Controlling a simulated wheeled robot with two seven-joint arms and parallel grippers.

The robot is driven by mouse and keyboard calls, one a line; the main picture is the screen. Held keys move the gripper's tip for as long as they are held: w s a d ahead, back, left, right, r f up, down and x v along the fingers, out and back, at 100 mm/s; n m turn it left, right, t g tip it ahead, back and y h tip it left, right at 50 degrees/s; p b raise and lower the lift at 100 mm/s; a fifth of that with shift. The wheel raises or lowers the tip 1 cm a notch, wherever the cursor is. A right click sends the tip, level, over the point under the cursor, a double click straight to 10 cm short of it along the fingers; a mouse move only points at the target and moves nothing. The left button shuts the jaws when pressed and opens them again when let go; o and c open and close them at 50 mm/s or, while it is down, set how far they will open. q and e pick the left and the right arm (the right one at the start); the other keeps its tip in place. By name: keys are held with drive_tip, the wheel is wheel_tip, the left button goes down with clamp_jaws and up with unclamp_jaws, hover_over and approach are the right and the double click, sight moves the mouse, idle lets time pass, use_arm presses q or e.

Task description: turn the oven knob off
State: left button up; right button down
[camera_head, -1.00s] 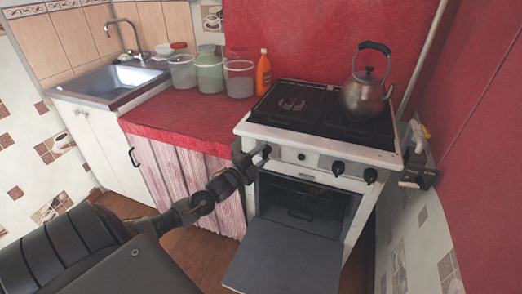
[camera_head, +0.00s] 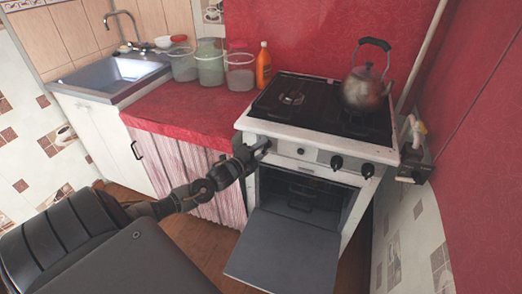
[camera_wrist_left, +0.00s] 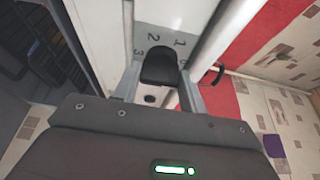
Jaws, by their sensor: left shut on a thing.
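A white stove (camera_head: 285,150) stands at the right of the counter, with its oven door (camera_head: 280,250) hanging open. My left gripper (camera_head: 258,148) is at the left end of the stove's front panel. In the left wrist view the gripper (camera_wrist_left: 160,88) is shut on a black knob (camera_wrist_left: 158,66), one finger on each side of it. Numbers are printed on the panel around that knob. Two other black knobs (camera_head: 337,162) and (camera_head: 367,170) sit farther right on the panel. My right gripper is not in view.
A kettle (camera_head: 367,85) stands on the hob's right side. An orange bottle (camera_head: 263,65) and several clear containers (camera_head: 210,65) stand on the red counter (camera_head: 190,112). The open oven door juts out below the panel, to the right of my left arm.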

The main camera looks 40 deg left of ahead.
use_arm(q)
drive_tip(key=o, duration=1)
drive_tip(key=s, duration=1)
drive_tip(key=shift+s+a, duration=0.3)
drive_tip(key=shift+s, duration=0.1)
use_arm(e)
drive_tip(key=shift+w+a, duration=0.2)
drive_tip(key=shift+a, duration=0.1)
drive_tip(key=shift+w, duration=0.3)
